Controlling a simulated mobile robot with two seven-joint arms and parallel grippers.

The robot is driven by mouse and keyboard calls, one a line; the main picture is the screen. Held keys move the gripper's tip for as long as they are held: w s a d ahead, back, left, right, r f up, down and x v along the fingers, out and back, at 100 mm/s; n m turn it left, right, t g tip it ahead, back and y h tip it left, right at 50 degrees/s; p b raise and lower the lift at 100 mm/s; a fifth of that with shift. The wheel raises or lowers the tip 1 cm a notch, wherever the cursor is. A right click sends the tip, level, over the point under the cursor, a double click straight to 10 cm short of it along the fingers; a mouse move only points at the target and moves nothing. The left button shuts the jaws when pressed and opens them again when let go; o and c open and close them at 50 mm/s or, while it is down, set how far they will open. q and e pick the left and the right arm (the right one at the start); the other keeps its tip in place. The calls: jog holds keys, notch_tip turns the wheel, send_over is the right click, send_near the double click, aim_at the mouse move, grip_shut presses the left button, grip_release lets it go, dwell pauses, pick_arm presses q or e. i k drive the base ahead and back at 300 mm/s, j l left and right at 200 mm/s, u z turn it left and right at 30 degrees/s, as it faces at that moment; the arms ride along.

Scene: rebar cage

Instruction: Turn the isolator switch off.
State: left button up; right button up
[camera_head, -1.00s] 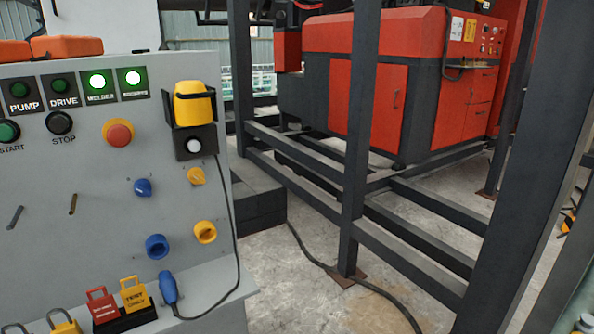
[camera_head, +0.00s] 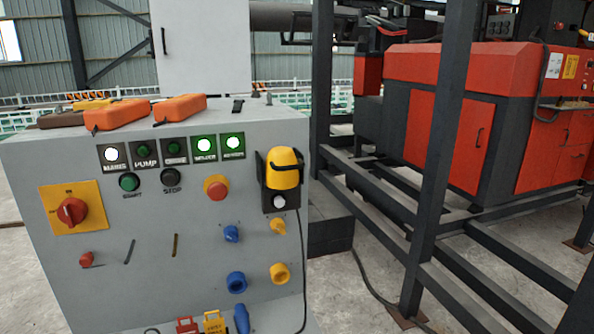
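The isolator switch is a red rotary knob (camera_head: 72,212) on a yellow square plate (camera_head: 88,222), at the left of the grey control panel (camera_head: 140,285). The knob's grip looks tilted rather than square to the plate; the plate's small lettering is hard to read. Above it to the right, the MAINS, WELDER and rightmost lamps (camera_head: 112,155) glow white, while the PUMP lamp (camera_head: 146,153) and the one beside it are unlit. Neither of my grippers shows in the head view.
Two orange cases (camera_head: 180,108) lie on top of the panel's cabinet. A yellow device (camera_head: 284,168) hangs in a black holder on the right of the panel. Red and yellow padlocks (camera_head: 214,322) sit at the bottom edge. A dark steel frame (camera_head: 440,170) stands to the right.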

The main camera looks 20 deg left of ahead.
aim_at(72, 210)
jog(key=u, duration=1.25)
